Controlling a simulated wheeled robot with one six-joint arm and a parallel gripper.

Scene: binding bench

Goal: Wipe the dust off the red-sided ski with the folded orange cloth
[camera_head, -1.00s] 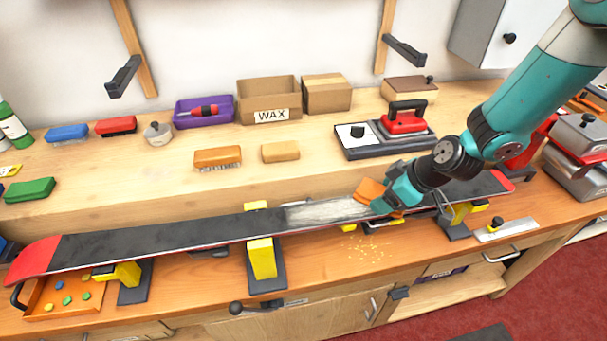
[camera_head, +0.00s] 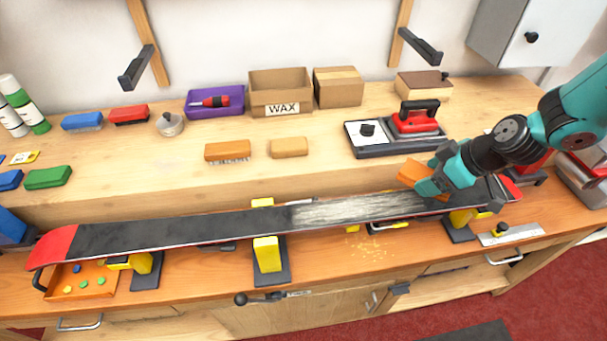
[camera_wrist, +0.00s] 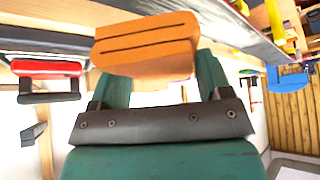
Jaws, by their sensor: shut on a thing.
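The ski (camera_head: 180,225) lies across yellow-topped supports on the bench, black with red tips. A pale dusty patch (camera_head: 345,209) covers its surface right of the middle, ending near my gripper. My gripper (camera_head: 425,182) is shut on the folded orange cloth (camera_head: 411,172), over the ski's right part. In the wrist view the orange cloth (camera_wrist: 146,47) sits between my teal fingers, with the ski (camera_wrist: 225,22) beyond it. The cloth appears slightly above the ski; I cannot tell whether it touches. The ski's stretch behind my gripper is partly hidden.
A waxing iron (camera_head: 417,118) stands on a base on the raised shelf behind my gripper. Brushes, a cork-coloured block (camera_head: 289,147) and a WAX box (camera_head: 281,95) are along the shelf. Yellow crumbs (camera_head: 368,247) lie on the bench front. An orange tray (camera_head: 95,285) sits under the left tip.

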